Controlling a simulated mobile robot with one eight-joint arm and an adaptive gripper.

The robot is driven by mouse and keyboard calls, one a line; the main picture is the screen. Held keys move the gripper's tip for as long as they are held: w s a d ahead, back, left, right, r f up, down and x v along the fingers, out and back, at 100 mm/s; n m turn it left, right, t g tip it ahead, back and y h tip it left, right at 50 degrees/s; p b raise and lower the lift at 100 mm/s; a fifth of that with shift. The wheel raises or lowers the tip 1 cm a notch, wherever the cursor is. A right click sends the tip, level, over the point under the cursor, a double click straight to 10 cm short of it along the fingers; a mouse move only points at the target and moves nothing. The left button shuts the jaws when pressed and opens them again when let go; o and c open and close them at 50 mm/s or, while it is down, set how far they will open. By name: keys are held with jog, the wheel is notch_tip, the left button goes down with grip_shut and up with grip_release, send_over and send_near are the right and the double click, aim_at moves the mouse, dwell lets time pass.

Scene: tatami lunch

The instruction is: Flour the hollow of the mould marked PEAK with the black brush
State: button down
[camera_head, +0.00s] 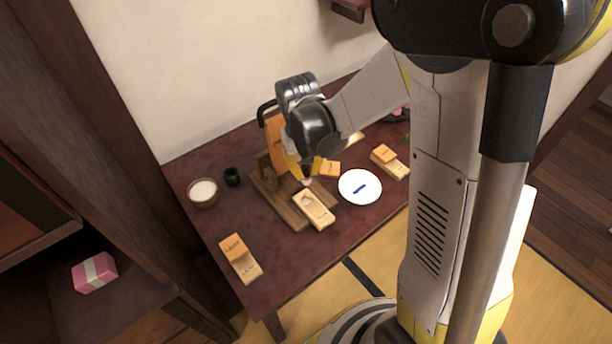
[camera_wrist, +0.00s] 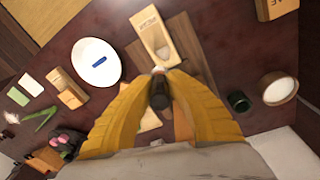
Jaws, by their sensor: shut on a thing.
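The pale wooden mould with a light hollow (camera_head: 318,214) lies at the front of a slatted wooden board. In the wrist view this mould (camera_wrist: 147,24) shows dark lettering at its far end, too small to read surely. My gripper (camera_wrist: 159,98) is shut on the black brush (camera_wrist: 159,90), whose pale bristles point at the hollow. The tip appears at the near end of the hollow; whether it touches I cannot tell. In the head view my gripper (camera_head: 306,172) is above the board, and the brush handle is mostly hidden.
A flour bowl (camera_head: 203,190) and a dark green cup (camera_head: 232,177) stand at left. A white plate (camera_head: 346,194) with a blue item (camera_head: 360,188) is at right. Other moulds lie at the front left (camera_head: 246,268) and right (camera_head: 396,169). The front table is partly clear.

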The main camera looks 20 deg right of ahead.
jog(key=shift+g+y, duration=0.4)
jog(key=shift+y, duration=0.1)
jog(key=shift+s+f+b, duration=0.15)
jog(key=shift+f+b, duration=1.1)
jog(key=shift+f, duration=0.3)
jog(key=shift+s+f+b, duration=0.1)
jog(key=shift+f+b, duration=1.15)
jog(key=shift+f, duration=0.25)
jog(key=shift+f+b, duration=0.9)
jog(key=shift+f, duration=0.2)
jog(key=shift+d, duration=0.2)
jog(key=shift+a, duration=0.2)
jog(key=shift+a, duration=0.2)
jog(key=shift+w+d, duration=0.15)
jog(key=shift+w, duration=0.05)
jog(key=shift+s, duration=0.2)
